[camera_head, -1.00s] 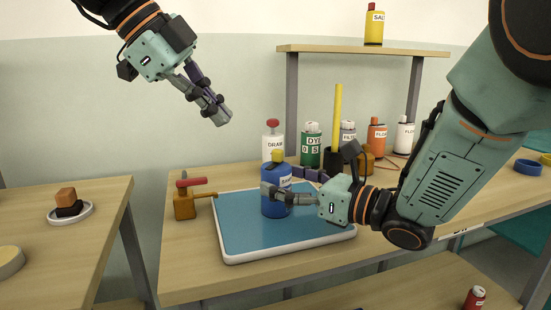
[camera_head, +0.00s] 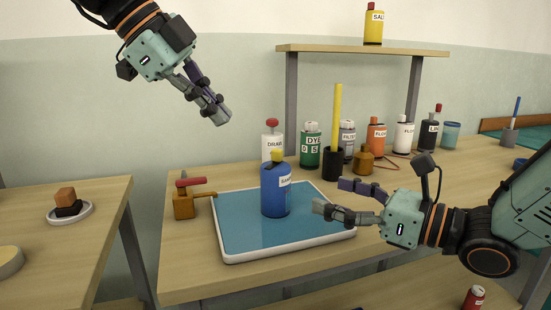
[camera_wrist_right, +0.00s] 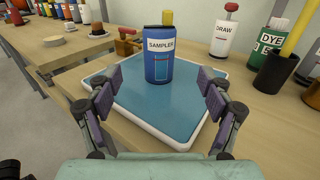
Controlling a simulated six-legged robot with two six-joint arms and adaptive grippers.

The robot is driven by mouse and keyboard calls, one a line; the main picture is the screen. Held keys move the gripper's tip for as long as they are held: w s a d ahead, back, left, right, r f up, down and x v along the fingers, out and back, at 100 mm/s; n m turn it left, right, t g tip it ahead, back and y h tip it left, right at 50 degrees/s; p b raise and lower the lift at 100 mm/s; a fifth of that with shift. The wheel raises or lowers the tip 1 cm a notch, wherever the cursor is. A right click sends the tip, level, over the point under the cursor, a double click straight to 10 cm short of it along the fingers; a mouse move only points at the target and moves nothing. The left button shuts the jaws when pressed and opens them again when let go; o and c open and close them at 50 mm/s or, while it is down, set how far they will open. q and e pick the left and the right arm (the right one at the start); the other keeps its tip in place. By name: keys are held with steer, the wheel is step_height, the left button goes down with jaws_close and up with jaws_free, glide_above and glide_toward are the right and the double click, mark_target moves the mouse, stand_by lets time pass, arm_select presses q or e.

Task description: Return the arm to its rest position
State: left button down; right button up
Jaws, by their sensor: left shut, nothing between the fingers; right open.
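My right gripper (camera_head: 338,200) is open and empty at the right edge of the blue tray. Its two fingers show apart in the right wrist view (camera_wrist_right: 162,88). The blue bottle (camera_head: 274,196) with a yellow cap stands upright on the blue tray (camera_head: 235,228), apart from the fingers. My left gripper (camera_head: 222,116) is shut and empty, held in the air at the upper left, clear of the table.
Several labelled bottles, including a green DYE one (camera_head: 311,150), stand along the back of the table. A black cup (camera_head: 333,164) holds a yellow rod. A brown valve block (camera_head: 184,206) stands left of the tray. A shelf (camera_head: 350,49) holds a yellow bottle.

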mark_target(288, 181)
steer(key=shift+v, duration=0.85)
steer(key=shift+s, duration=0.1)
steer(key=shift+a, duration=0.1)
steer(key=shift+x, duration=6)
